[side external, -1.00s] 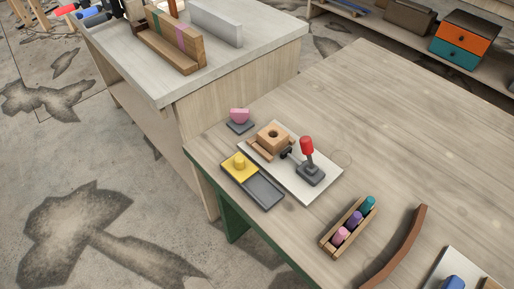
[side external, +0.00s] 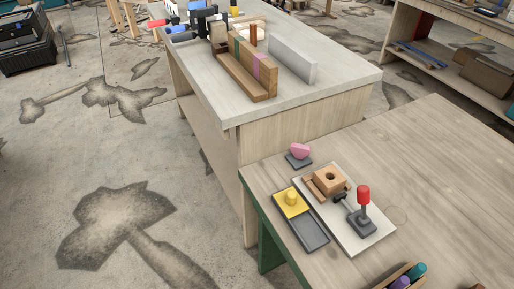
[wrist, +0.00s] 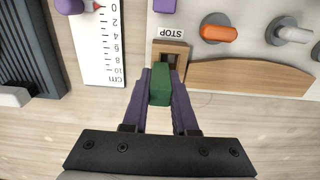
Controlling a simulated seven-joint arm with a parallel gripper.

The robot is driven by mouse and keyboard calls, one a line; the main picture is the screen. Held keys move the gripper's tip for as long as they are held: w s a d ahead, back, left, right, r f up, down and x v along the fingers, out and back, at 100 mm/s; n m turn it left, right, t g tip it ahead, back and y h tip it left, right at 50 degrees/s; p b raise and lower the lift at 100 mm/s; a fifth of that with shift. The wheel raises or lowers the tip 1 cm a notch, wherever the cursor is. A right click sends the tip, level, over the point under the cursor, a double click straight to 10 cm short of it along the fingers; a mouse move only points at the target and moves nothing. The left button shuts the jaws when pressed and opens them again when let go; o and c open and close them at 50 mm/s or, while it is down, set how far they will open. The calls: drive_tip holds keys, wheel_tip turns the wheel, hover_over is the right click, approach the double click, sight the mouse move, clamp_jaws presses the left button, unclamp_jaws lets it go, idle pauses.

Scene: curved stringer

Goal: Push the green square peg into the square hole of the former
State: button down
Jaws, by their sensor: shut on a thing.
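In the wrist view, my gripper (wrist: 160,92) has two purple fingers shut on the green square peg (wrist: 160,80). The peg sits between the fingertips and points toward a small wooden former (wrist: 171,47) with a dark square hole (wrist: 171,57). The peg's far end is just at the near edge of the hole in the picture and covers part of it. I cannot tell whether the peg touches the former or has entered the hole. My gripper, the peg and this former are not made out in the side external view.
In the wrist view, a STOP label (wrist: 171,32), an orange knob (wrist: 218,30), a grey knob (wrist: 290,33) and a curved wooden strip (wrist: 250,75) lie beyond. A white ruler (wrist: 97,45) is left. A lever board (side external: 345,215) stands on the near bench.

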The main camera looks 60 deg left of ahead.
drive_tip(key=shift+s+a+r, duration=0.15)
drive_tip(key=shift+s+a, duration=0.15)
drive_tip(key=shift+a, duration=0.3)
drive_tip(key=shift+f, duration=1.45)
idle(1.0)
drive_tip(key=shift+r, duration=0.15)
drive_tip(key=shift+r, duration=0.95)
drive_tip(key=shift+f, duration=1)
idle(1.0)
drive_tip(key=c, duration=0.6)
unclamp_jaws()
drive_tip(key=shift+f, duration=0.1)
wheel_tip(320, 180, up, 14)
drive_tip(key=shift+r, duration=0.1)
